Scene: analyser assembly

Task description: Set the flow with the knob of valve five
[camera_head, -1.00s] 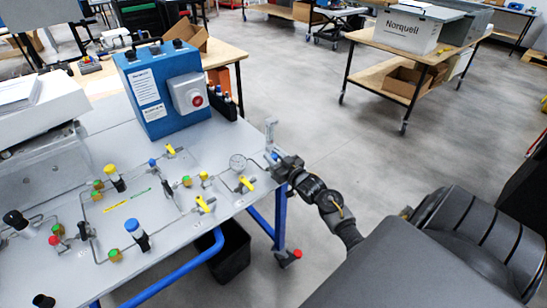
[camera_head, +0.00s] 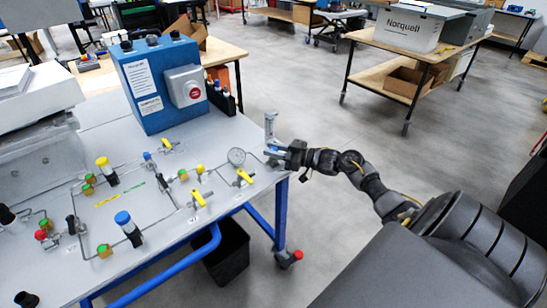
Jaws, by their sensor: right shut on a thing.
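My right gripper (camera_head: 274,153) is at the foot of this tube, at the table's right edge. It is shut on a small part there, apparently the valve five knob, which the fingers mostly hide. I cannot read a valve number. My left gripper is not in view.
Yellow-handled valves (camera_head: 243,177), thin tubing and a blue-capped valve (camera_head: 128,227) spread over the grey table (camera_head: 165,225). A blue box with a red button (camera_head: 160,85) stands behind. A black bin (camera_head: 228,252) is below.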

